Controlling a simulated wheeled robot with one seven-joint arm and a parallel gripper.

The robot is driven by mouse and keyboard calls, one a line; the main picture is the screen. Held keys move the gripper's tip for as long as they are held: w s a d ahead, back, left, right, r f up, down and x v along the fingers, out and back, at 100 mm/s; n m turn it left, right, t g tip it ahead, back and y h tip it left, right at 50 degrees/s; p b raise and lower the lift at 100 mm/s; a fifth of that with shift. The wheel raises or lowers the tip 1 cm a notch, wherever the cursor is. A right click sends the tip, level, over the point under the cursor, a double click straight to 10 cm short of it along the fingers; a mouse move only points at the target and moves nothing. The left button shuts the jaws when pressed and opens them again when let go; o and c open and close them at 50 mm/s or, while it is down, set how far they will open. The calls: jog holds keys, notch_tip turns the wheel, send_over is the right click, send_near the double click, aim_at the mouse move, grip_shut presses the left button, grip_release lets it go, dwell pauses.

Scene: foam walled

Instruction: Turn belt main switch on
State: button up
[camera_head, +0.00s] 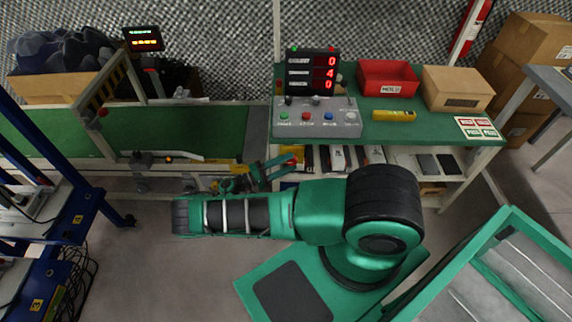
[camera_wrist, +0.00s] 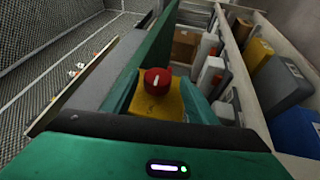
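The belt main switch is a red rotary knob (camera_wrist: 157,82) with a white mark, on a yellow box (camera_wrist: 172,100). The mark looks close to upright in the wrist view. In the head view the switch shows small and partly hidden as a red and yellow spot (camera_head: 293,160) at the left end of the green bench. My gripper (camera_head: 277,167) is just left of it with its green fingers apart. In the wrist view my gripper (camera_wrist: 158,92) has a finger on each side of the knob. I cannot tell whether they touch the box.
A green conveyor belt (camera_head: 200,122) runs at left. A grey button panel (camera_head: 315,118) and a red number display (camera_head: 312,73) stand on the bench. A red bin (camera_head: 388,78) and cardboard box (camera_head: 455,90) are further right. Shelf items sit below the bench, close to my gripper.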

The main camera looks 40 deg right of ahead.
jog(key=v, duration=1.1)
dwell(0.6)
jog(key=shift+w+d, duration=0.1)
dwell(0.4)
jog(key=s+d+r+m+g+y, duration=0.25)
jog(key=r+y, duration=0.25)
jog(key=r, duration=0.5)
jog(key=s+d+r+m+g+y, duration=0.15)
jog(key=d+r+y, duration=0.35)
jog(key=r, duration=0.5)
jog(key=s+d+r+m+g+y, duration=0.1)
jog(key=s+d+r+y, duration=0.15)
jog(key=r+y, duration=0.55)
jog(key=s+r+t+y, duration=0.2)
jog(key=s+r+t, duration=0.2)
jog(key=s+r, duration=0.95)
jog(key=s+a+r+t, duration=0.1)
jog(key=s+r+t, duration=0.3)
jog(key=s, duration=0.8)
jog(key=shift+s+r+n+t, duration=0.2)
jog(key=shift+r+n+t, duration=0.1)
jog(key=shift+r+t, duration=0.15)
